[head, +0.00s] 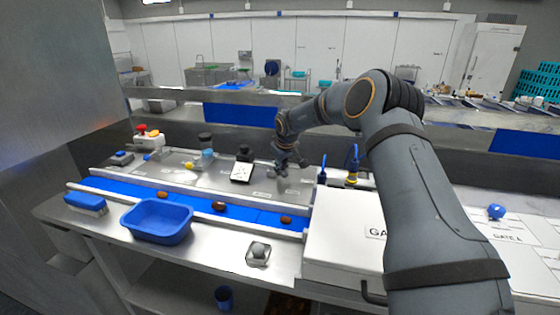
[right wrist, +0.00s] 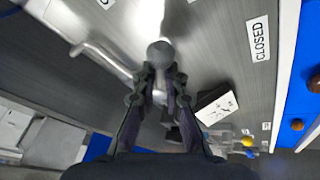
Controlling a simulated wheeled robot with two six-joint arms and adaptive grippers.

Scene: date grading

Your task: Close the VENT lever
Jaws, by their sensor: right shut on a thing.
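My right gripper (head: 284,166) is over the grey panel behind the conveyor, its arm coming in from the right. In the right wrist view its fingers (right wrist: 160,76) are shut on a grey round knob (right wrist: 160,52), which I take for the VENT lever's end. The lever's name is not readable. A white label reading CLOSED (right wrist: 259,38) lies on the panel to the right of the knob, apart from it. Bright metal bars (right wrist: 100,60) show left of the knob. In the head view the gripper hides most of the lever. My left gripper is not in view.
A black-and-white device (head: 242,171) stands left of the gripper; blue-handled valves (head: 352,160) stand to its right. The blue conveyor (head: 252,216) carries several dates (head: 219,206). A blue bin (head: 157,222), a white GATE box (head: 335,235) and a red-button box (head: 146,136) are nearby.

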